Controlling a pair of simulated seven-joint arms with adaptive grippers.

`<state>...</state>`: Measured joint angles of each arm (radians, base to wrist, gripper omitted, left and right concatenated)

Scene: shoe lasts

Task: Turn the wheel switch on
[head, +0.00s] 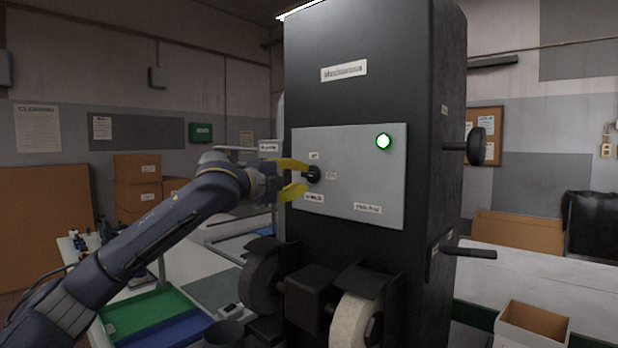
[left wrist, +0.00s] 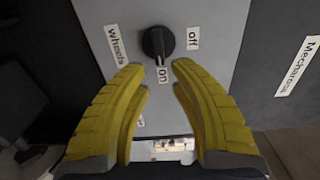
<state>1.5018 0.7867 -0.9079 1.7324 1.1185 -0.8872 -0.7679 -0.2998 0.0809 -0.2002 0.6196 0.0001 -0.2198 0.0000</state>
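The wheel switch is a small black knob (head: 313,174) on the grey panel of the black machine. In the left wrist view the knob (left wrist: 157,42) has a "wheels" label (left wrist: 117,44) to its left, "off" (left wrist: 193,38) to its right and "on" (left wrist: 163,74) below. Its white pointer mark faces the "on" label. My left gripper (head: 292,179) is open, its yellow fingers in front of the panel. In the left wrist view the knob lies just beyond the gap between the fingertips (left wrist: 157,75), with no visible contact. My right gripper is not in view.
Grinding wheels (head: 355,322) stick out below the panel. Green (head: 150,312) and blue trays lie on the table at left. A cardboard box (head: 532,325) stands at lower right.

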